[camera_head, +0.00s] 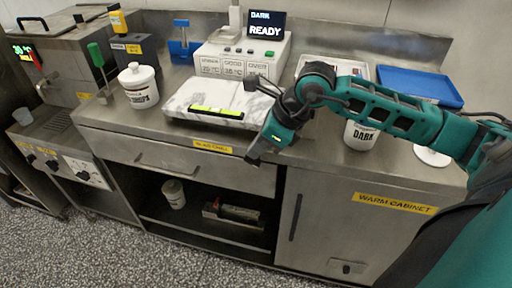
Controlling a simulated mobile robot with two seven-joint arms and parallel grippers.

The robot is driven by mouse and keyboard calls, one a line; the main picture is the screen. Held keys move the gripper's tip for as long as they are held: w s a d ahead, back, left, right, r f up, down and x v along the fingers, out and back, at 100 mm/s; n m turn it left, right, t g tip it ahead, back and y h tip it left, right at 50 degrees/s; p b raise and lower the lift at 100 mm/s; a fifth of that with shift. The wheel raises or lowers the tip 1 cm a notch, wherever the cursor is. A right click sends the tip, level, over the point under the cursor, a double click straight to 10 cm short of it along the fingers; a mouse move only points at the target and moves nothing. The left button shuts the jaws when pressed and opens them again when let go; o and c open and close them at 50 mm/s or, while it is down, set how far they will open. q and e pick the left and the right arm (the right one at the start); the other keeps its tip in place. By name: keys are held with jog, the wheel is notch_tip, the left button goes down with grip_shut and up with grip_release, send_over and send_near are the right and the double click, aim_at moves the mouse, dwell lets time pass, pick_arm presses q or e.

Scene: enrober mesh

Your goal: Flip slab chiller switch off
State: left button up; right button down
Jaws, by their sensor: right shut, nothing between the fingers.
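The slab chiller is marked by a yellow label (213,147) on the front edge of the steel counter, below a white marble slab (188,108). I cannot make out the switch itself; it is hidden by my right gripper or too small to see. My right gripper (254,158) is shut and empty. It points down at the counter's front edge, just right of the label. I cannot tell whether it touches anything. My left gripper is out of view.
A yellow-green level (217,112) lies on the slab. A white lidded pot (139,88) stands to its left, and a tempering machine (243,55) reading "DARK READY" behind it. A blue tray (419,86) is at the back right. The warm cabinet (345,225) is below right.

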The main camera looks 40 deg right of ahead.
jog(key=shift+w+a+f, duration=0.15)
jog(key=shift+f, duration=0.25)
jog(key=shift+w+r, duration=0.1)
jog(key=shift+r, duration=0.05)
jog(key=shift+a+g+p, duration=0.1)
jog(key=shift+g+p, duration=0.2)
jog(key=shift+p, duration=0.1)
jog(key=shift+w+h, duration=0.1)
jog(key=shift+h, duration=0.3)
